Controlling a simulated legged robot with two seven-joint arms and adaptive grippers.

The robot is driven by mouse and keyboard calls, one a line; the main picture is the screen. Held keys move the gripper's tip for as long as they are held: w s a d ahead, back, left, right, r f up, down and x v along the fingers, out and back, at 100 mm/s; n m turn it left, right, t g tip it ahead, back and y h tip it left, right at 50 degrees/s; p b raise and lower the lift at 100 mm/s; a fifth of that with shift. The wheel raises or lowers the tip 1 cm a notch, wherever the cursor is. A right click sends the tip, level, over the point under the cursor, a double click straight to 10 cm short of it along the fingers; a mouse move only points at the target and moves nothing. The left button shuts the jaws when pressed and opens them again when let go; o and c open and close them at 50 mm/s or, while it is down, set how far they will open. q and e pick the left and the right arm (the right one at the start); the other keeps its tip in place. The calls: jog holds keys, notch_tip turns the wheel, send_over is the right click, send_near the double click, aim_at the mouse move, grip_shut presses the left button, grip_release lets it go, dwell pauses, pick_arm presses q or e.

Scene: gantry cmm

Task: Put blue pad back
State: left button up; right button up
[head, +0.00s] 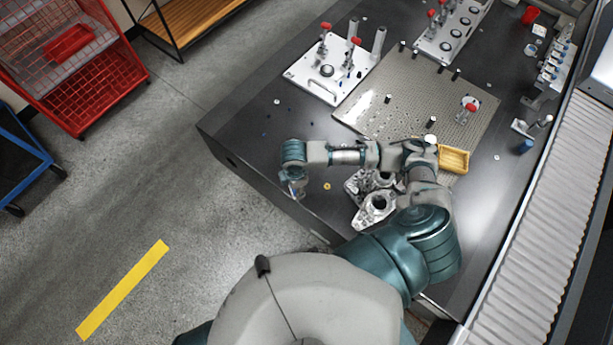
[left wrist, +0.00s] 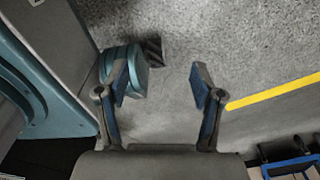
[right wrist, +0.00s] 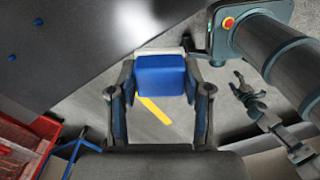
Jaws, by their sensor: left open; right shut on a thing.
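The blue pad (right wrist: 160,76) is a small blue block with rounded corners. In the right wrist view it sits between the two fingers of my right gripper (right wrist: 160,95), which is shut on it. In the head view my right arm reaches left across the table, and the right gripper (head: 294,188) hangs at the table's near left edge; the pad is hard to make out there. My left gripper (left wrist: 160,82) is open and empty above the concrete floor. It also shows, small, in the right wrist view (right wrist: 245,92).
The dark table (head: 240,130) has clear room at its left end. A perforated plate (head: 400,100), a white clamp fixture (head: 325,68), a yellow tray (head: 454,159) and metal castings (head: 375,207) stand on it. A roller conveyor (head: 540,210) runs along the right. A red wire cart (head: 75,60) stands left.

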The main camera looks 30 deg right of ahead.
jog(key=s+f+n+b, duration=0.1)
jog(key=s+f+n, duration=0.4)
jog(key=n, duration=0.1)
send_over(310, 174)
jog(key=shift+f+b, duration=0.35)
jog(key=shift+f, duration=0.45)
jog(key=shift+d+f, duration=0.15)
notch_tip(310, 174, down, 3)
jog(key=shift+f, duration=0.1)
jog(key=o, duration=1.1)
pick_arm(q)
jog(key=w, duration=0.2)
jog(key=w+f, duration=0.1)
jog(key=shift+d, duration=0.3)
jog(key=shift+f, duration=0.1)
